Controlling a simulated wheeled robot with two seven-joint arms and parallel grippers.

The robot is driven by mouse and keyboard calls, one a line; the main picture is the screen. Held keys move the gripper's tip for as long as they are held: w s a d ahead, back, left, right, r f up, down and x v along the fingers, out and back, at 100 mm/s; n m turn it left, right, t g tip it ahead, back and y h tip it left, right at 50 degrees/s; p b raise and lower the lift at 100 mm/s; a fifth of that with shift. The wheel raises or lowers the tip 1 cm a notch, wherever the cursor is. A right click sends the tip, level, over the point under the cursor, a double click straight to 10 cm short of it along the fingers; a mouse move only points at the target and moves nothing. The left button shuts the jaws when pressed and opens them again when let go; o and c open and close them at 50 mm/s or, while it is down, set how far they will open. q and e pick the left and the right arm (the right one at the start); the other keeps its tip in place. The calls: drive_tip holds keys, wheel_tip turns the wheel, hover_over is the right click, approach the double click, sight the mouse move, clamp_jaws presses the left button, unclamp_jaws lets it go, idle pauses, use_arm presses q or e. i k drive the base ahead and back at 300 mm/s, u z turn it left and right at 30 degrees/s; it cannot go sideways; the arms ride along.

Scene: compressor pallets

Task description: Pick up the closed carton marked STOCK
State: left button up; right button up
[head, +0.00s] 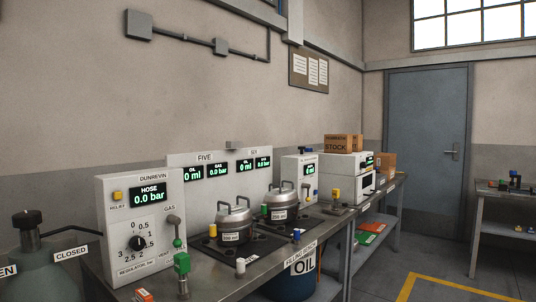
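The brown carton marked STOCK (338,143) sits on top of a white machine (341,166) on the long bench, right of the middle of the head view. It looks closed, though its top is seen nearly edge-on. Another brown box shows at its right end, and I cannot tell whether the two touch. Neither of my grippers is in view.
The steel bench (268,259) runs from near left to far right. On it stand a regulator panel (115,230), two metal pots (234,217) (281,199) and another brown box (386,163). A blue OIL drum (289,285) stands below. Open floor (432,257) lies at right, before a second table (505,194).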

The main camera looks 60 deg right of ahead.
sight(333, 143)
drive_tip(key=z, duration=3.55)
drive_tip(key=i, duration=5.3)
drive_tip(key=u, duration=2.8)
